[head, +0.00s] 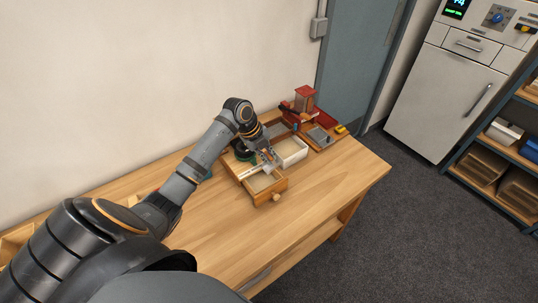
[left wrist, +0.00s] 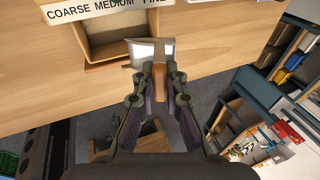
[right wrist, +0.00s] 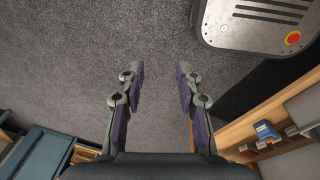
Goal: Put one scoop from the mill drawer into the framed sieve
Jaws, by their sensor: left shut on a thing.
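My left gripper (head: 266,160) is shut on the brown handle of a metal scoop (left wrist: 152,50), which shows well in the left wrist view. The mill drawer (head: 267,198) is pulled out, with a wooden front and round knob; pale material seems to lie inside. In the left wrist view the drawer (left wrist: 88,40) is beside the scoop, whose bowl overlaps its right edge; the height between them is unclear. A wood-framed grey mesh (head: 318,136), seemingly the framed sieve, lies at the table's far right. My right gripper (right wrist: 162,85) is open and empty above the floor.
A white-walled box (head: 292,153) stands between the drawer and the mesh. A red device (head: 305,98) and a yellow item (head: 341,129) are at the back. The table's front right (head: 330,180) is clear. A label strip (left wrist: 105,12) reads COARSE MEDIUM FINE.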

